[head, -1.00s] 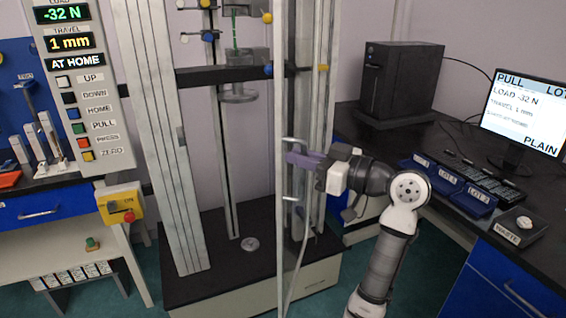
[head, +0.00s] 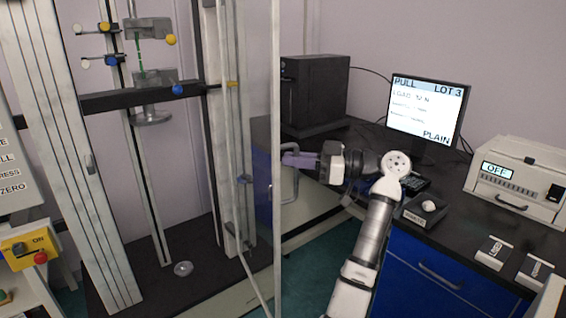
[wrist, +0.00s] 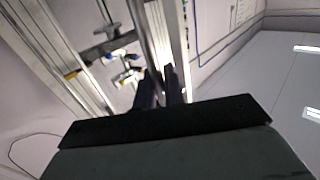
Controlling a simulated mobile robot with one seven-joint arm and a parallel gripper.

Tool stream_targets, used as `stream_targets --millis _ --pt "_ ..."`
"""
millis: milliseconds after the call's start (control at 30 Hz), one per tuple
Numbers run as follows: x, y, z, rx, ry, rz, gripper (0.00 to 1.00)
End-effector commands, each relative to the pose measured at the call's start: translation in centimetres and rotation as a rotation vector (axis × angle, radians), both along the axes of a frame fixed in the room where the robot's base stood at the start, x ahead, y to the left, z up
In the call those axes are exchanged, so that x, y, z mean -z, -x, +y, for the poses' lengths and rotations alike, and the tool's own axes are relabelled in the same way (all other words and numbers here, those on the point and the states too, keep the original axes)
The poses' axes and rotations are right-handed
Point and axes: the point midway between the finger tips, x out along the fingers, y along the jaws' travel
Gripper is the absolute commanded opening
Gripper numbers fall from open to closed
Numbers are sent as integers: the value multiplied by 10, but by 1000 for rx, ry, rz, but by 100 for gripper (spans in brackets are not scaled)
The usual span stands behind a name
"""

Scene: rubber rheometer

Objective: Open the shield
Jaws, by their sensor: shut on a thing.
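The shield (head: 276,120) is a clear panel with a pale metal frame on the test machine. It stands swung out, with its free edge to the right of the machine's right column. A pale bar handle (head: 295,188) sits on that edge. My gripper (head: 291,160) is shut on the handle, coming from the right. In the wrist view my dark fingers (wrist: 162,88) show against pale upright bars; the grip itself is hard to make out there.
Green floor shows between machine and bench.

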Motion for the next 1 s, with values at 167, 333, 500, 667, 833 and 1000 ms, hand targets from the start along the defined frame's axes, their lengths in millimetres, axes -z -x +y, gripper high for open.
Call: stream_targets --millis 167,333,500,667,833,1000 --pt "0 -4 -9 -23 0 3 0" --pt "1 -6 -11 -32 1 1 0" --pt "1 -6 -11 -33 1 1 0" --pt "1 -6 -11 -32 1 1 0" --pt "0 -6 -11 -32 1 1 28" --pt "0 -6 -11 -32 1 0 28"
